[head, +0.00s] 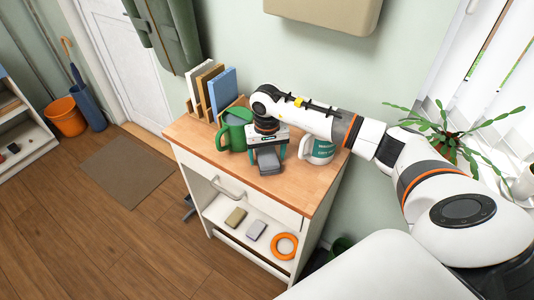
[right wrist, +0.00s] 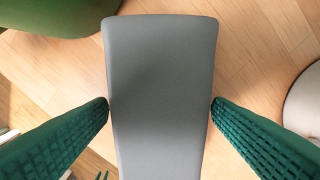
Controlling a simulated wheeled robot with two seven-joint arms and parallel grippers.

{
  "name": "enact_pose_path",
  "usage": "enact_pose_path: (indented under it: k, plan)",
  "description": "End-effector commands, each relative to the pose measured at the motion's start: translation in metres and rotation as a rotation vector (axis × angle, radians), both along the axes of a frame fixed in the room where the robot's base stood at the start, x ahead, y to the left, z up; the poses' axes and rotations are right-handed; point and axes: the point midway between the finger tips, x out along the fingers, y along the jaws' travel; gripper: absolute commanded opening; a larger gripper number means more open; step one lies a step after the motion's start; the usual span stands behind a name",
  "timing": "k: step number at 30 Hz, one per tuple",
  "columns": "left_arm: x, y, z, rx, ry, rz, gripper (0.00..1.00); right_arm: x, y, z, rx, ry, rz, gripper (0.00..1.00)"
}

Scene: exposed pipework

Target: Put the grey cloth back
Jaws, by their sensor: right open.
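The grey cloth (head: 269,161), a flat folded-looking block, is on the wooden top of the white cabinet (head: 182,136), near its front edge. My right gripper (head: 268,155) points down over it with its green fingers open, one on each side. In the right wrist view the grey cloth (right wrist: 160,70) runs lengthwise between the two green fingers (right wrist: 160,107). The fingertips are at its side edges; I cannot tell whether they touch it. My left gripper is not in view.
A green jug (head: 233,134) stands left of the gripper and a white mug (head: 320,149) right of it, both close. Books (head: 222,88) stand behind. The open shelf below holds an olive block (head: 235,217), a grey block (head: 256,230) and an orange ring (head: 285,246).

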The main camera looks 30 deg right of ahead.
Motion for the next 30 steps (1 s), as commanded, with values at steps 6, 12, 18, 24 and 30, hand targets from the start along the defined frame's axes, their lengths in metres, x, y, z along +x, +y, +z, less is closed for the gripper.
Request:
enact_pose_path:
  k: [6, 12, 18, 24, 30]
  plan:
    - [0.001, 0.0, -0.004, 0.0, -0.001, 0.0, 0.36, 0.001, -0.001, 0.02, -0.001, -0.005, 0.0, 0.74]
    - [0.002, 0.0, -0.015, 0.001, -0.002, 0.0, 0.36, 0.002, 0.0, 0.064, -0.001, -0.006, 0.001, 0.74]
    - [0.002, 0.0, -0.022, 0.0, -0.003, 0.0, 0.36, 0.001, 0.0, 0.102, -0.001, -0.004, 0.001, 0.74]
    - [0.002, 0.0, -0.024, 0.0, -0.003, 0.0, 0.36, 0.0, 0.0, 0.12, 0.0, 0.0, 0.0, 0.74]
    - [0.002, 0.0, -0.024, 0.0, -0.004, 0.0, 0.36, 0.0, 0.0, 0.123, 0.0, 0.001, 0.0, 0.74]
